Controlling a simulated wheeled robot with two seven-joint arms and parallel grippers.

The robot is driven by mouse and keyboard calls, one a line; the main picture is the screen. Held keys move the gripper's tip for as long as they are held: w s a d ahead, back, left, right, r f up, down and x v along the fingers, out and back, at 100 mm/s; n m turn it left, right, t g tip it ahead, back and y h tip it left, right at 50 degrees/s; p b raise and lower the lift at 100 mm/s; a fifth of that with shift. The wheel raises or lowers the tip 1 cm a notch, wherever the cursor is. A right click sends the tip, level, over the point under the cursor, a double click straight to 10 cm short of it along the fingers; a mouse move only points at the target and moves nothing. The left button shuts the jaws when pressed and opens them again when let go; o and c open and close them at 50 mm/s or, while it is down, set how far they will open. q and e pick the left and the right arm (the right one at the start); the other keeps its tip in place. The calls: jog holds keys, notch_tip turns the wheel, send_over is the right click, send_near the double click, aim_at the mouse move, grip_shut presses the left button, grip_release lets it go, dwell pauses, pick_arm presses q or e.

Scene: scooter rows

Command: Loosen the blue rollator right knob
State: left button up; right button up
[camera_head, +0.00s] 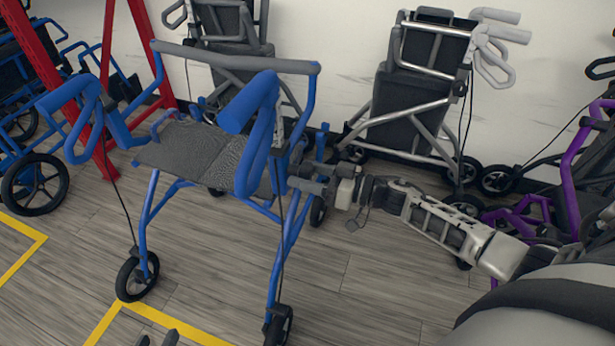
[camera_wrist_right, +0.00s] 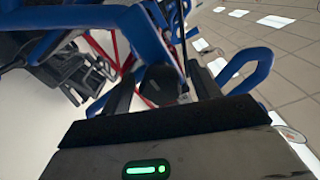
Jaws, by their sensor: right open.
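The blue rollator (camera_head: 290,235) stands upright at centre left with a grey seat (camera_head: 190,150). My right gripper (camera_head: 303,180) reaches in from the right to the rollator's right side frame. In the right wrist view, its dark fingers (camera_wrist_right: 162,92) are open, with a black knob (camera_wrist_right: 160,84) between them beside blue tubing (camera_wrist_right: 148,40). I cannot tell whether the fingers touch the knob. In the head view the knob is not clearly visible near the gripper. My left gripper (camera_head: 157,339) shows only dark, parted fingertips at the bottom edge, away from the rollator's frame.
Grey rollators (camera_head: 415,100) stand along the white wall behind. A purple one (camera_head: 570,190) is at the right. A red post frame (camera_head: 60,75) and a blue wheelchair (camera_head: 35,180) are at the left. Yellow lines (camera_head: 110,325) mark the wood floor, which is clear in front.

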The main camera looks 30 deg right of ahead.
jog(key=shift+w, duration=0.1)
jog(key=c, duration=1)
